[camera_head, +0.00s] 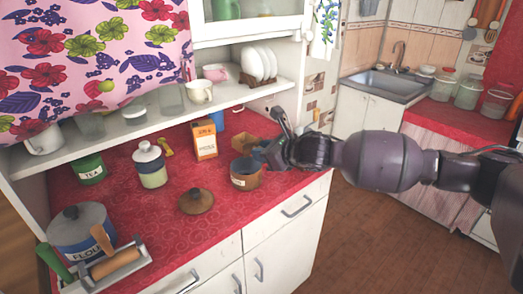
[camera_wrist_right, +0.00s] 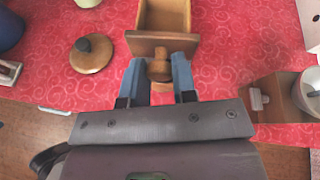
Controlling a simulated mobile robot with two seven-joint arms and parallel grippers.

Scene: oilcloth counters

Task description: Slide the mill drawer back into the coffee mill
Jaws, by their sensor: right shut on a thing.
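The mill drawer (camera_wrist_right: 163,39), a small wooden open-topped box with a round brown knob (camera_wrist_right: 160,70), is at the top middle of the right wrist view. My right gripper (camera_wrist_right: 159,80) is shut on the knob, one blue-grey finger on each side. The drawer's front faces my gripper. My left gripper is not in view.
A brown lid (camera_head: 196,202), a white-lidded jar (camera_head: 151,170) and an orange-and-white carton (camera_head: 204,141) are nearby. A wooden object with a pale knob (camera_wrist_right: 276,95) is at the wrist view's right.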

